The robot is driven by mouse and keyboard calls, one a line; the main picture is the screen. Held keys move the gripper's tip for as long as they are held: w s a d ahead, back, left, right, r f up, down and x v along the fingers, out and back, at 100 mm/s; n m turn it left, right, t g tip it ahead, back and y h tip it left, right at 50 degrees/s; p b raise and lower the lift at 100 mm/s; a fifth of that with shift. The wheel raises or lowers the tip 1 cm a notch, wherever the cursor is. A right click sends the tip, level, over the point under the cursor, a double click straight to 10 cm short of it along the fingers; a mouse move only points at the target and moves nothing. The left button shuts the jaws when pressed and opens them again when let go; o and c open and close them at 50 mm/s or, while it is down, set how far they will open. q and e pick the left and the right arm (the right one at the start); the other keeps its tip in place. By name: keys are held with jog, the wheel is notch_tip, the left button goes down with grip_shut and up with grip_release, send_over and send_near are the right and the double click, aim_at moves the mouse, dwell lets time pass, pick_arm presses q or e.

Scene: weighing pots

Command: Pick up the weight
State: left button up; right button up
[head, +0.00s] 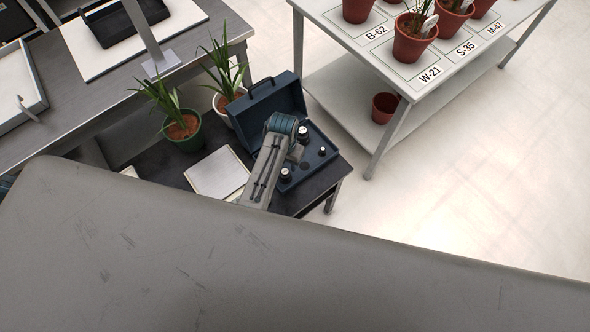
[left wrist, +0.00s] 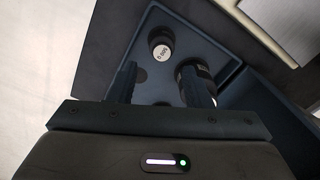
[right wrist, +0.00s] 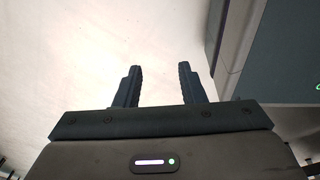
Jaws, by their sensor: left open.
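The open blue case (head: 318,172) stands on a dark side table and holds dark weights with pale tops. In the head view, one weight (head: 303,135) is near its middle, a small one (head: 322,151) to the right, and another (head: 285,175) at the near edge. My left gripper (left wrist: 158,69) is open over the case. In the left wrist view, a weight marked 500 g (left wrist: 162,44) is beyond the gap between the fingers. A larger weight (left wrist: 193,72) is partly hidden by the right finger. My right gripper (right wrist: 160,67) is open and empty over pale floor.
A white table (head: 345,25) with labelled pots stands at upper right. A grey bench (head: 100,100) is at left.

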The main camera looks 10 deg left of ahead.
aim_at(285, 171)
pick_arm(q)
jog(key=f, duration=0.3)
jog(key=shift+s+a+f, duration=0.2)
jog(key=shift+f, duration=0.3)
notch_tip(285, 171, down, 2)
jog(key=shift+w+d+f, duration=0.1)
jog(key=shift+w+f, duration=0.05)
notch_tip(285, 171, down, 2)
jog(key=shift+f, duration=0.45)
jog(key=shift+w, duration=0.1)
grip_shut()
pick_arm(e)
jog(key=s+a, duration=0.2)
jog(key=shift+s+a+r, duration=0.1)
jog(key=shift+s+a, duration=0.15)
jog(key=shift+s, duration=0.15)
